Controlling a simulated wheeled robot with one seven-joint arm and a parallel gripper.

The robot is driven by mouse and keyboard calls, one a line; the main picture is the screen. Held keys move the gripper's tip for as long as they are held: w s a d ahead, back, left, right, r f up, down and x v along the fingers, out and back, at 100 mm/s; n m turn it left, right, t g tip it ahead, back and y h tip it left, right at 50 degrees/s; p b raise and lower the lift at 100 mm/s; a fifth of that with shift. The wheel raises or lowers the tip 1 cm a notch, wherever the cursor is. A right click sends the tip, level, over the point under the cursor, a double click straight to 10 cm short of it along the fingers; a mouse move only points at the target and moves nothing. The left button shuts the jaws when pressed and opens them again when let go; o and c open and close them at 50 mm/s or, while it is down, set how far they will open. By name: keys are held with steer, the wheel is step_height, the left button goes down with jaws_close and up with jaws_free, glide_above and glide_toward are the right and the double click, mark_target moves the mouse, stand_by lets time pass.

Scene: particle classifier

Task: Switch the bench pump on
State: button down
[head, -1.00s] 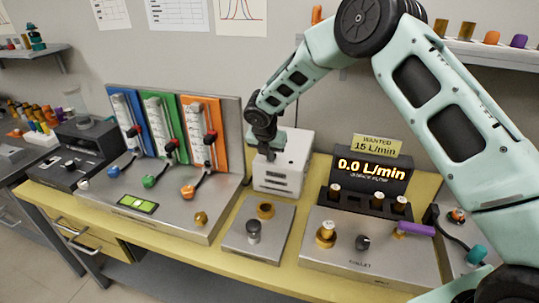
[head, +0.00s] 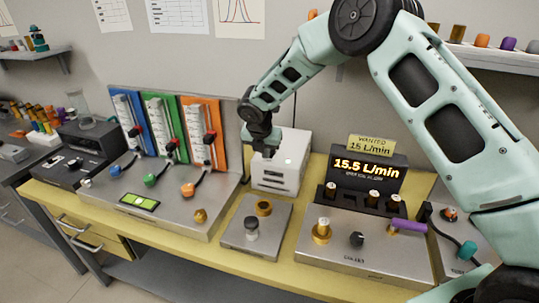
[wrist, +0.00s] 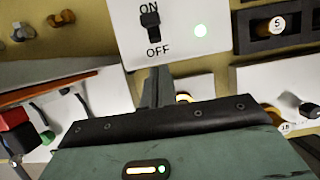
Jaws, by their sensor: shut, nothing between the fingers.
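The bench pump is a white box (head: 279,174) at the back of the yellow bench, with a light lit on it. In the wrist view its white face (wrist: 180,50) carries a black toggle (wrist: 150,20) between the words ON and OFF. The lever appears to sit toward ON. My gripper (head: 265,150) is shut and empty, close in front of the pump's upper left part. Its fingers (wrist: 157,90) show below the word OFF in the wrist view, apart from the toggle.
A display (head: 366,168) reads 15.5 L/min under a sign (head: 370,147) reading WANTED 15 L/min. A steel panel with coloured flow tubes (head: 160,200) stands left of the pump. A small steel plate with knobs (head: 256,236) lies in front of it.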

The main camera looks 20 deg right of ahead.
steer(key=b+v, duration=0.1)
steer(key=v, duration=0.6)
steer(key=shift+r, duration=0.2)
